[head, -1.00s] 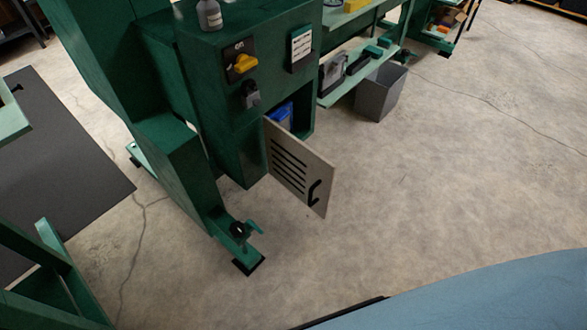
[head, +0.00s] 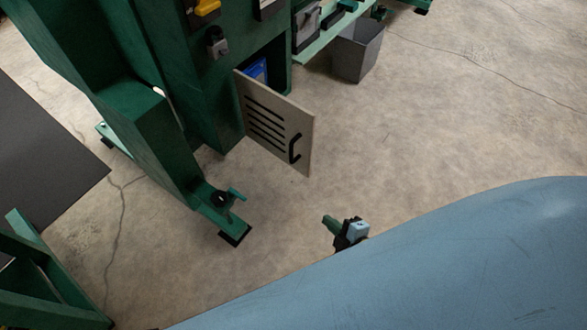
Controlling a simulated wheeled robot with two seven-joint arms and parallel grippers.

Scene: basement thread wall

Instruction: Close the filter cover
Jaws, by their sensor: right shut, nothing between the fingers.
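The filter cover (head: 272,122) is a beige panel with dark slots and a black handle (head: 295,148). It stands swung open from the green cabinet (head: 212,100), hinged at its left edge. Part of the opening shows behind it, with a blue thing (head: 256,70) inside. My right gripper (head: 328,220) shows small above the edge of my blue body, over the floor, below and to the right of the cover. It is shut and empty, apart from the cover. My left gripper is not in view.
A grey bin (head: 356,52) stands on the floor right of the cabinet. A green machine foot with a knob (head: 222,205) sticks out below the cover on the left. A dark mat (head: 45,150) lies at left. The concrete floor to the right is clear.

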